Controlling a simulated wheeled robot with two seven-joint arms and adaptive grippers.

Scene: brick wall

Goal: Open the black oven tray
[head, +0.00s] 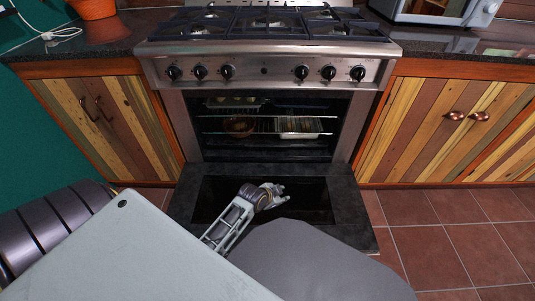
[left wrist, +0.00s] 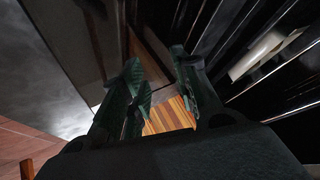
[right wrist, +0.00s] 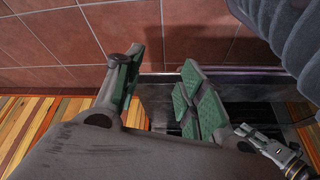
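The oven (head: 262,72) stands ahead with its black door (head: 352,205) folded down toward me. Inside the dark cavity (head: 270,149) are wire racks (head: 262,116); I cannot clearly tell a separate black tray. My left gripper (head: 277,194) is above the lowered door, in front of the cavity. In the left wrist view its fingers (left wrist: 163,85) are apart with nothing between them. My right gripper (right wrist: 160,90) shows in the right wrist view, fingers apart and empty, with floor tiles beyond; it is hidden in the head view.
A brown bowl (head: 239,126) and a pale rectangular dish (head: 299,126) sit on a rack. Striped wooden cabinets flank the oven, left (head: 105,120) and right (head: 455,125). Tiled floor (head: 450,230) is clear at the right. A burner stove top (head: 265,22) is above.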

